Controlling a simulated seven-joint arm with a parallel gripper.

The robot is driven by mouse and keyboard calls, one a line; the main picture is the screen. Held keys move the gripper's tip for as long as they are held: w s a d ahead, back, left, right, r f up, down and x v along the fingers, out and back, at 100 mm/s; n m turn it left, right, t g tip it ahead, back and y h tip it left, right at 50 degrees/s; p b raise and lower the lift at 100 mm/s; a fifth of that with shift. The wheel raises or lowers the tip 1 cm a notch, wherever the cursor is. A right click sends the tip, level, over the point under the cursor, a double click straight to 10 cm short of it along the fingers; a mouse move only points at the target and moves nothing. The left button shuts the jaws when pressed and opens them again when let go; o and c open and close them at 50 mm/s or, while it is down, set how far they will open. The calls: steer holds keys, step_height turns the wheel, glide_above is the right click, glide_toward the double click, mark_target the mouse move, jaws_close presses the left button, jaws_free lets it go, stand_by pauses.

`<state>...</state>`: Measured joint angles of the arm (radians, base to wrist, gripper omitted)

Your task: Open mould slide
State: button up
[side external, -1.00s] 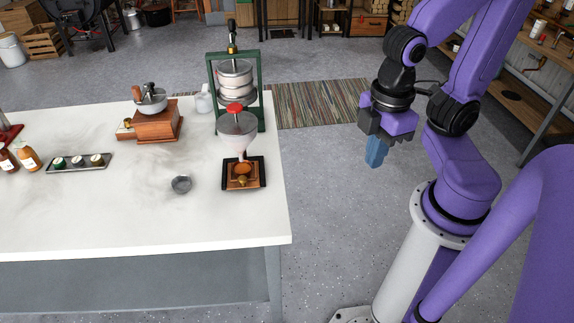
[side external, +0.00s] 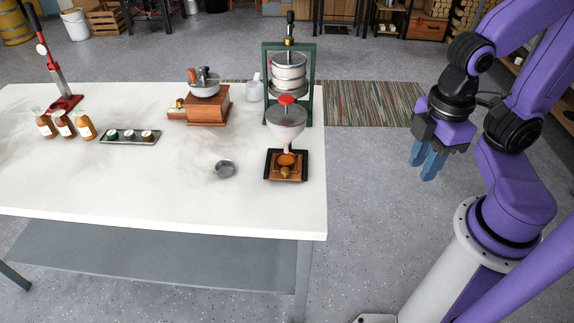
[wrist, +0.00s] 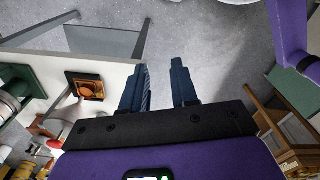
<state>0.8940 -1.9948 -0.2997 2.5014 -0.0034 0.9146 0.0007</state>
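A wooden mould block (side external: 286,167) with a brassy knob at its front sits on a dark square tray (side external: 268,176) near the table's right edge. A clear funnel with a red top (side external: 287,124) stands above it and hides part of it. I take this block to be the mould with the slide; whether it is open is too small to tell. In the wrist view, the block (wrist: 88,89) lies left of the fingers. My gripper (side external: 425,164) is open and empty, right of the table and apart from it, fingers pointing down. Its two spread fingers also show in the wrist view (wrist: 161,76).
Floor separates the gripper from the table.

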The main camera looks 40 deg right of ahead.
steer(key=shift+o, duration=1.3)
steer(key=shift+w+f+h, duration=0.25)
steer(key=shift+w+h, duration=0.05)
steer(key=shift+h, duration=0.1)
steer(key=n+t+h, duration=0.5)
steer(key=n+t, duration=0.7)
steer(key=n, duration=0.7)
glide_toward(286, 171)
steer(key=x, duration=0.8)
steer(key=shift+w, duration=0.2)
